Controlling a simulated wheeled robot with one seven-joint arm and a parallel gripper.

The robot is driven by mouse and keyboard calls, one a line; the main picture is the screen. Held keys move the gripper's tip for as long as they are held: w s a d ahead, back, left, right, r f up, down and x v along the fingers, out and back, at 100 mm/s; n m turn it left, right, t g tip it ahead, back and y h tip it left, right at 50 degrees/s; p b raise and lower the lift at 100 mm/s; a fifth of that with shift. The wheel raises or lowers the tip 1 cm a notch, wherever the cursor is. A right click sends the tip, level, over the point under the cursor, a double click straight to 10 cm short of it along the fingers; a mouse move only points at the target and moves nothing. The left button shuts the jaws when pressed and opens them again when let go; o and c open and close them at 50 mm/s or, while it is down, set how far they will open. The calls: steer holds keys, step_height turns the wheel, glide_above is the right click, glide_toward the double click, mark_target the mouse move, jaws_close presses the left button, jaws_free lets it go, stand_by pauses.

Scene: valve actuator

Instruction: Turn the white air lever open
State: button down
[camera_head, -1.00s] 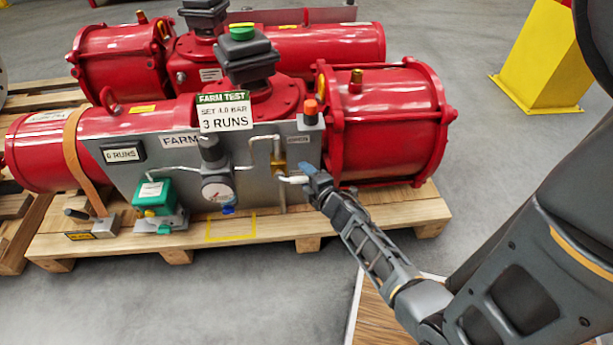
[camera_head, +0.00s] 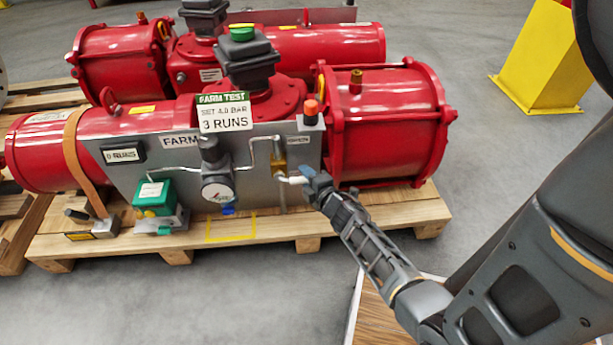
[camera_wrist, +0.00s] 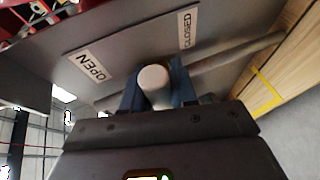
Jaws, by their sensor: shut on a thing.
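The white air lever (camera_head: 293,180) sticks out sideways from the brass valve (camera_head: 279,166) on the grey panel of the red actuator. In the wrist view the lever's round white end (camera_wrist: 153,82) sits between the two blue fingers of my gripper (camera_wrist: 158,90). My gripper (camera_head: 314,177) is shut on the lever at the panel's right side. The wrist view shows an OPEN label (camera_wrist: 90,66) at upper left and a CLOSED label (camera_wrist: 187,30) at upper right. The lever's end lies between and below the two labels. My fingers hide much of the lever.
A pressure gauge (camera_head: 217,192) and a green box (camera_head: 153,196) are left of the valve. An orange-topped button (camera_head: 310,110) sits above the lever. The red cylinder (camera_head: 390,125) is close on the right. A wooden pallet (camera_head: 275,228) carries the unit, with clear floor in front.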

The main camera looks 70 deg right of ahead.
steer(key=shift+r, duration=0.1)
steer(key=w+a+r+n+g+h+p, duration=0.2)
steer(key=w+r+n+g+p, duration=0.4)
steer(key=n+g+p, duration=0.3)
steer(key=shift+w+a+r+n+p, duration=0.2)
steer(key=shift+a+r+n+p, duration=0.2)
steer(key=shift+r+n+p, duration=1)
steer(key=shift+f+m+h+p, duration=0.3)
steer(key=shift+f+m+p, duration=0.1)
steer(key=shift+f, duration=0.1)
steer(key=c, duration=1)
jaws_free()
steer(key=shift+p+v, duration=1.05)
steer(key=shift+v, duration=2.8)
